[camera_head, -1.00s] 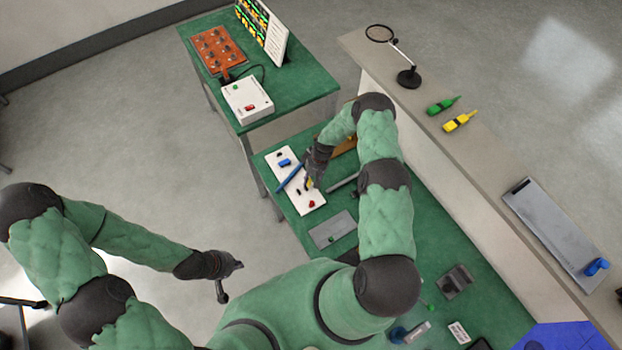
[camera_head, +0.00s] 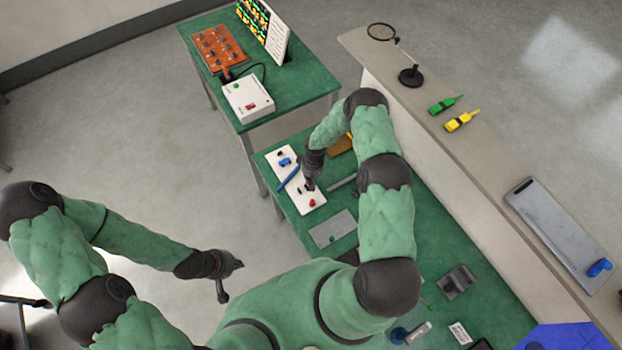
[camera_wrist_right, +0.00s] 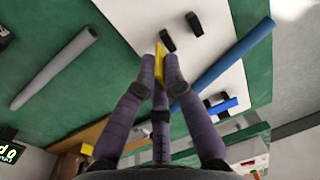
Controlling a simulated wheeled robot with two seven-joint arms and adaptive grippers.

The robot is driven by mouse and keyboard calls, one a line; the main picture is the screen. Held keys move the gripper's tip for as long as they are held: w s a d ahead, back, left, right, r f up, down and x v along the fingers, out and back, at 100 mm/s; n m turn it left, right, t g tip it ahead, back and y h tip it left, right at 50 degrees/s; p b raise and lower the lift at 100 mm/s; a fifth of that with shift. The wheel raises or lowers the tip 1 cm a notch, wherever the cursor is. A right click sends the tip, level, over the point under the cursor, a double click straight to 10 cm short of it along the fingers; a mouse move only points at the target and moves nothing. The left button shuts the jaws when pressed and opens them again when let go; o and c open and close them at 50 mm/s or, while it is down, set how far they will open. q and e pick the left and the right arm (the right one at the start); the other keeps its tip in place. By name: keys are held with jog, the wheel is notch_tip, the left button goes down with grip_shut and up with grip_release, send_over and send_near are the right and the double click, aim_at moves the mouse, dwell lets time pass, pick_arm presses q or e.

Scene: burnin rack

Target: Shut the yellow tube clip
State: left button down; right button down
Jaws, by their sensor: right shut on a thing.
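The yellow tube clip (camera_wrist_right: 159,62) shows in the right wrist view as a narrow yellow piece at the white board (camera_wrist_right: 208,50). My right gripper (camera_wrist_right: 160,88) is shut on it, with fingers on either side. In the head view my right gripper (camera_head: 309,186) is over the lower half of the white board (camera_head: 283,154) and hides the clip. A blue tube (camera_head: 289,178) lies slanted across the board beside the gripper; it also shows in the right wrist view (camera_wrist_right: 225,67). My left gripper (camera_head: 230,268) hangs over the floor, away from the table; its opening is unclear.
A blue clip (camera_head: 285,162) and a red piece (camera_head: 312,203) are on the board. Two black blocks stand near the yellow clip, one nearer (camera_wrist_right: 166,40). A grey rod (camera_wrist_right: 55,68) lies on the green table. A grey plate (camera_head: 332,229) lies below the board.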

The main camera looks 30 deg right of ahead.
jog(key=shift+a+h+b, duration=0.2)
jog(key=shift+h+b, duration=0.2)
jog(key=shift+b, duration=0.2)
jog(key=h+b, duration=0.1)
jog(key=b, duration=0.2)
jog(key=a+h+b, duration=0.1)
jog(key=b, duration=0.2)
jog(key=h+b, duration=0.1)
jog(key=b, duration=0.2)
jog(key=shift+a+f+t, duration=0.15)
jog(key=shift+a+t, duration=0.1)
jog(key=shift+t, duration=0.05)
jog(key=shift+a+h+b, duration=0.2)
jog(key=shift+h+b, duration=0.5)
jog(key=shift+b, duration=0.85)
jog(key=shift+r, duration=0.2)
jog(key=c, duration=1.3)
grip_release()
jog(key=v, duration=1.2)
jog(key=shift+a+f, duration=0.1)
